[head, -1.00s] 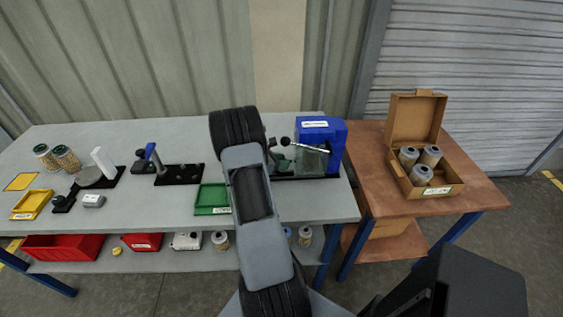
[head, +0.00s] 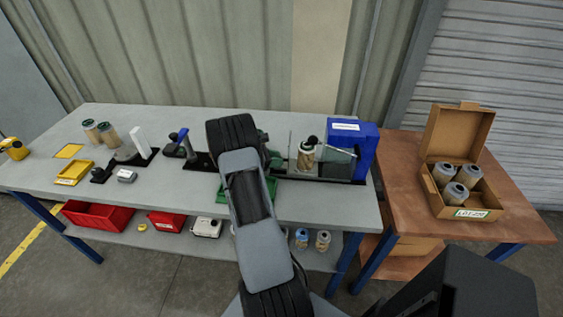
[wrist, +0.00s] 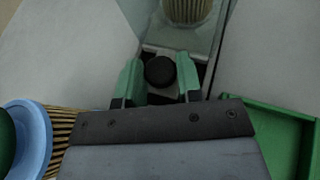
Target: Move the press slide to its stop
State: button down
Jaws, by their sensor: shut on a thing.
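The press (head: 352,140) is a blue housing at the right end of the grey bench, with clear panels and a dark base to its left. A tan pleated cartridge (head: 305,158) stands upright on the press side of the arm, with a dark round part above it. In the wrist view, my gripper (wrist: 160,82) has its green fingers on either side of a round black knob (wrist: 160,70) on a grey block, and is shut on it. A cartridge (wrist: 187,8) stands just beyond the knob.
A green tray (wrist: 285,130) is right of the gripper in the wrist view; a blue-rimmed pleated cartridge (wrist: 35,140) is at left. A brown table right of the bench bears an open box (head: 455,208) of cartridges. Red bins (head: 98,216) sit on the lower shelf.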

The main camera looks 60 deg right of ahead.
jog(key=shift+w+a, duration=0.25)
jog(key=shift+w, duration=0.35)
jog(key=c, duration=1)
grip_release()
jog(key=shift+w+a, duration=0.15)
jog(key=shift+o, duration=0.9)
jog(key=b+v, duration=0.1)
jog(key=v, duration=1.2)
jog(key=shift+a+r+b, duration=0.2)
jog(key=shift+a+b, duration=0.05)
jog(key=shift+b, duration=0.1)
jog(key=shift+w, duration=0.1)
